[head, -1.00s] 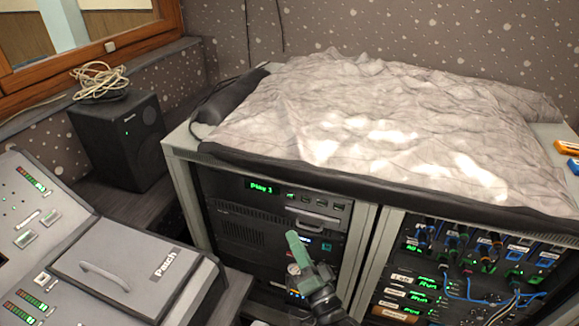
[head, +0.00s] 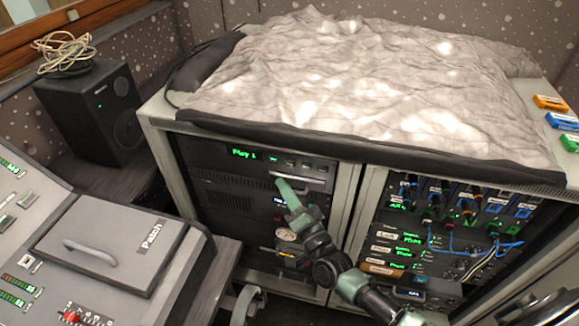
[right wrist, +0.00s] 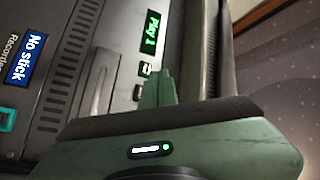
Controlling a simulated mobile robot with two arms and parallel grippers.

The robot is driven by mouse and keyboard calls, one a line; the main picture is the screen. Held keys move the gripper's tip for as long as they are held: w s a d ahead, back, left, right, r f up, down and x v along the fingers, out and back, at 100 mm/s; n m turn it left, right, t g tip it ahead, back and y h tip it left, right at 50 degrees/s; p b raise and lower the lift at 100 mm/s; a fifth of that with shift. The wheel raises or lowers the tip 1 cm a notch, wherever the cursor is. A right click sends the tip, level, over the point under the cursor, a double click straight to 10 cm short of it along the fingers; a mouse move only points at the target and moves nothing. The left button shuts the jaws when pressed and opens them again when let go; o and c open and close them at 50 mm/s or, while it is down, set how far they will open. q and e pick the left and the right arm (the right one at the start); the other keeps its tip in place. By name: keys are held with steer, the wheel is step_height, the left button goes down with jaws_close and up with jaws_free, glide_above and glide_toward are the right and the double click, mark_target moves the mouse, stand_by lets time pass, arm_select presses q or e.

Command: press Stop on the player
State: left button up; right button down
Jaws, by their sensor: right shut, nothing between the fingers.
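The player (head: 212,158) is the top unit in the left rack bay. Its green display (head: 244,153) reads "Play 1", and a row of small buttons (head: 290,163) runs to the right of it. My right gripper (head: 279,180) is shut and empty, its green fingers pointing up just below the button row. In the right wrist view the fingertips (right wrist: 157,80) lie beside a lit button (right wrist: 146,69), close to the display (right wrist: 152,33). I cannot tell whether they touch the panel. Some buttons are hidden behind the fingers.
A crumpled grey cover (head: 350,80) lies on the rack top. The right bay holds a patch panel (head: 440,225) with cables. A "Patch" box (head: 105,240) stands at the left, with a black speaker (head: 92,112) behind it. A drawer handle (head: 305,183) is beside the gripper.

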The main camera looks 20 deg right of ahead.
mark_target(281, 158)
steer(key=shift+w+d+b, duration=0.35)
steer(key=shift+w+d, duration=0.25)
steer(key=shift+w, duration=0.3)
steer(key=shift+w+d+b, duration=0.35)
steer(key=shift+w+d, duration=0.25)
steer(key=shift+w, duration=0.3)
stand_by(0.7)
steer(key=shift+w+d, duration=0.2)
steer(key=shift+w, duration=0.15)
steer(key=shift+w+d+b, duration=0.2)
steer(key=shift+w+b, duration=0.05)
steer(key=shift+b, duration=0.1)
stand_by(0.7)
steer(key=shift+s, duration=0.15)
steer(key=shift+s+a+p, duration=0.4)
steer(key=shift+s, duration=0.1)
